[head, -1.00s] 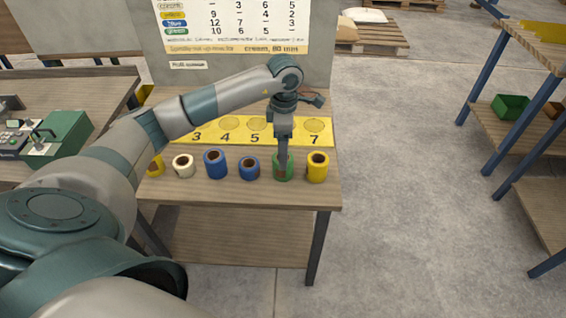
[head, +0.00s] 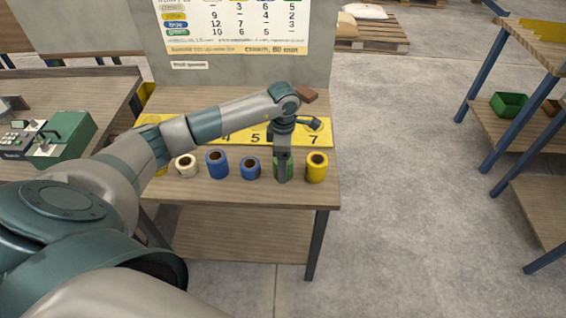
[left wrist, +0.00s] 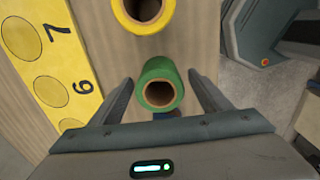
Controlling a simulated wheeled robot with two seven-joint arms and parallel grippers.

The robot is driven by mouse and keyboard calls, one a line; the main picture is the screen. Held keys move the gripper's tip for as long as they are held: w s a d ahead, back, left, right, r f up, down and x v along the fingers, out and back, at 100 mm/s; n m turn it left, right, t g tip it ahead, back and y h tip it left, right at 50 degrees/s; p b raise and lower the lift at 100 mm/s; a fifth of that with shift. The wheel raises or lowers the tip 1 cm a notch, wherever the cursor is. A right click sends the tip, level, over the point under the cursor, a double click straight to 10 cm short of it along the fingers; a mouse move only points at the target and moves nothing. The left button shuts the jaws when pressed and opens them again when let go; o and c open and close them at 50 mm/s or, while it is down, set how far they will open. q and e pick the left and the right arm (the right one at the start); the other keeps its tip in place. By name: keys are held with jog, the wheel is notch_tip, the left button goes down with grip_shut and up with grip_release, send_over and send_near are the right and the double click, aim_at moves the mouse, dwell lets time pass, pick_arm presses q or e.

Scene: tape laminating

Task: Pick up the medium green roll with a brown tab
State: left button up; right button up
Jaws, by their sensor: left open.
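The green roll (head: 290,171) stands upright on the table between a blue roll and a yellow roll, partly hidden by my left gripper (head: 283,180) in the head view. In the left wrist view the green roll (left wrist: 160,68) shows its brown core, and I cannot make out a tab. My left gripper (left wrist: 160,78) is open, with one finger on each side of the roll and gaps visible on both sides. It is empty. My right gripper is not in view.
The yellow roll (head: 317,167) and small blue roll (head: 250,168) stand close on either side. A larger blue roll (head: 216,164) and a cream roll (head: 186,166) are farther left. A yellow numbered strip (head: 322,137) lies behind the row. The table's front edge (head: 240,204) is near.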

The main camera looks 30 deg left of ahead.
pick_arm(q)
jog(key=shift+f, duration=0.95)
jog(key=c, duration=1.2)
